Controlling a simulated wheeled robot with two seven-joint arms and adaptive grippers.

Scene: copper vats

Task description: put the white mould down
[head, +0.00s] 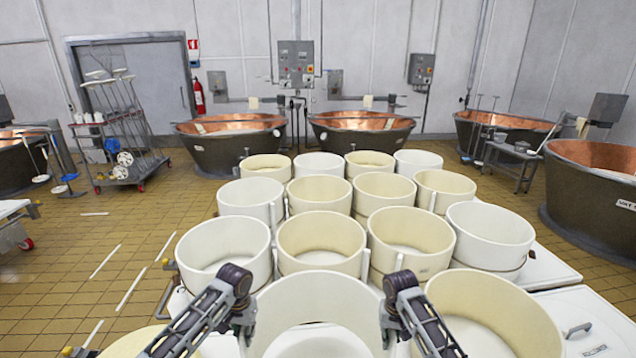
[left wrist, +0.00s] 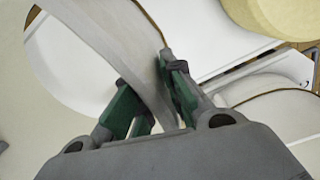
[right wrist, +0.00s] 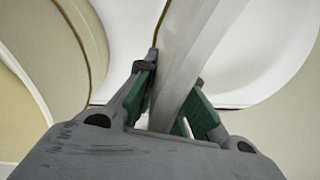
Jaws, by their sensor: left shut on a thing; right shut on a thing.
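The white mould (head: 318,290), a wide open-topped round tub, is at the bottom middle of the head view, between my two grippers. My left gripper (head: 246,322) is shut on its left wall; in the left wrist view the wall (left wrist: 140,60) runs between the green finger pads. My right gripper (head: 388,322) is shut on its right wall, and that wall (right wrist: 190,55) passes between the pads in the right wrist view. The mould looks upright. Its base is hidden, so I cannot tell whether it touches the table.
Several cream and white moulds stand close behind, including a cream one (head: 320,240) and a white one (head: 222,245). A large cream mould (head: 492,305) is close on the right. A white table surface (head: 600,310) shows at far right. Copper vats (head: 232,150) stand further back.

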